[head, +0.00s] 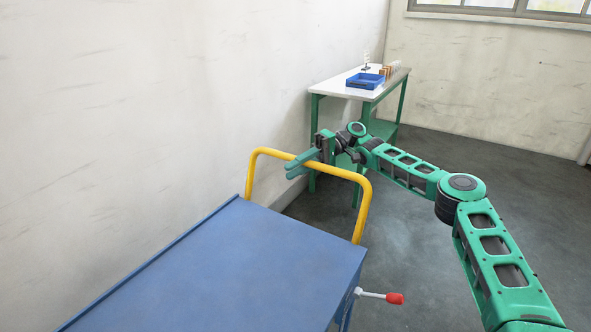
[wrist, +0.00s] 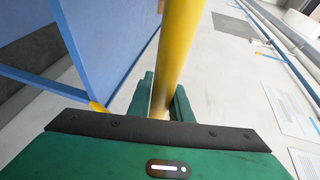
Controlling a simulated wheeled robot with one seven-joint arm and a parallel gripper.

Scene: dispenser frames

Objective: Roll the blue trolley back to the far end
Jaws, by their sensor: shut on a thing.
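The blue trolley (head: 225,265) fills the lower left of the head view, with a flat blue top. A yellow push handle (head: 364,205) rises from its far edge as an arched bar. My gripper (head: 298,165) is at the top bar of the handle, shut on it. In the wrist view the yellow bar (wrist: 178,50) runs between the two green fingers (wrist: 163,102). The trolley's blue side (wrist: 110,40) shows at left there. A lever with a red knob (head: 395,298) sticks out from the trolley's right side. The trolley's wheels are hidden in the head view.
A white-topped bench (head: 340,88) with green legs stands beyond the handle, holding a blue tray (head: 365,81) and small items. A pale wall (head: 130,100) runs close along the trolley's left. Grey floor (head: 460,150) is open at right.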

